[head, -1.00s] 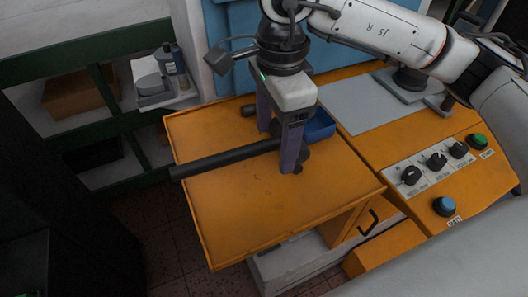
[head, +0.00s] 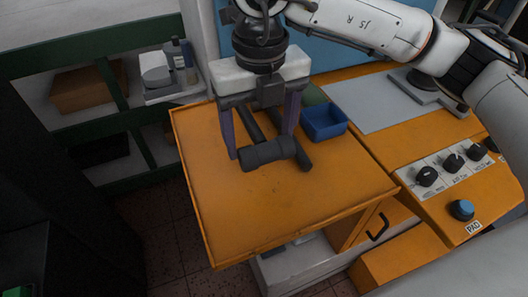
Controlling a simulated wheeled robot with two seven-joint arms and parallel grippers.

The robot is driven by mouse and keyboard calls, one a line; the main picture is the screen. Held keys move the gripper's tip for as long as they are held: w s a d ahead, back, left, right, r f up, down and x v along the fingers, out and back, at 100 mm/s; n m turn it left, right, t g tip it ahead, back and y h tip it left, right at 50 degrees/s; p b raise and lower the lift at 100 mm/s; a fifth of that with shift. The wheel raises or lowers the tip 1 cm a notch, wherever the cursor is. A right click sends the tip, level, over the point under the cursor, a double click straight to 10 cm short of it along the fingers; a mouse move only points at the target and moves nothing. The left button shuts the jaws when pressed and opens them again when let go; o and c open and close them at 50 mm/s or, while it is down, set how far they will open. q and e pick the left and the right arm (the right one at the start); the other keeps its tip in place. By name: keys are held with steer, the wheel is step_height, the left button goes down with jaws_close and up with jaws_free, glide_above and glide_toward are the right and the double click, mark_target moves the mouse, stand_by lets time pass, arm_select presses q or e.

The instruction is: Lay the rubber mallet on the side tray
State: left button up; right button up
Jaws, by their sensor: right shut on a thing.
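The rubber mallet's dark cylindrical head (head: 262,153) is low over or on the orange rimmed top of the side tray (head: 235,218); I cannot tell whether it touches. My right gripper (head: 261,148) points down from above with its purple fingers spread wide, one near each end of the head, and is shut on the mallet. A dark bar, seemingly the handle, runs back from the head and is partly hidden by the gripper. Another dark bar end shows past the head's right end; I cannot tell what it belongs to. My left gripper is not in view.
A control panel with knobs (head: 452,163) is at the right. Shelves (head: 95,125) stand at the left. The front of the orange top is clear.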

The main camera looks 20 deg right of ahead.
mark_target(261, 170)
steer(key=shift+f, duration=2.9)
steer(key=shift+f, duration=0.2)
steer(key=o, duration=1.3)
steer(key=r, duration=1.2)
steer(key=shift+s+r, duration=0.2)
steer(key=shift+s, duration=0.05)
steer(key=shift+f, duration=0.1)
